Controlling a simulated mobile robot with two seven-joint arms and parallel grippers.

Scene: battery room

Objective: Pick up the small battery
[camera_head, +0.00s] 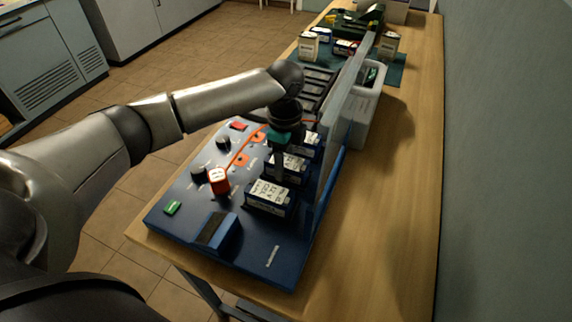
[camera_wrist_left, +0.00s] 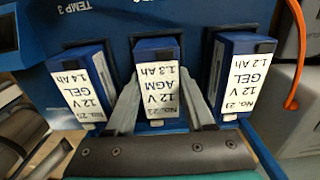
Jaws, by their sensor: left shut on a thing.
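Three blue batteries with white labels stand in a row on the blue test panel (camera_head: 185,222). The middle one (camera_head: 287,168) reads 12 V AGM 1.3 Ah in the left wrist view (camera_wrist_left: 157,85); its face looks slightly narrower than its neighbours'. My left gripper (camera_head: 284,150) is over it from above, and its two fingers (camera_wrist_left: 160,72) are shut on its sides. The GEL 1.4 Ah battery (camera_wrist_left: 82,85) and GEL 1.2 Ah battery (camera_wrist_left: 240,75) stand on either side, apart from the fingers. I cannot tell whether the held battery touches the panel. My right gripper is out of view.
An orange cable (camera_head: 239,150) runs beside the batteries to an orange plug (camera_head: 219,180). An upright grey plate (camera_head: 345,112) stands close on the right, with a grey bin (camera_head: 366,118) behind it. The wooden table (camera_head: 385,220) is clear to the right.

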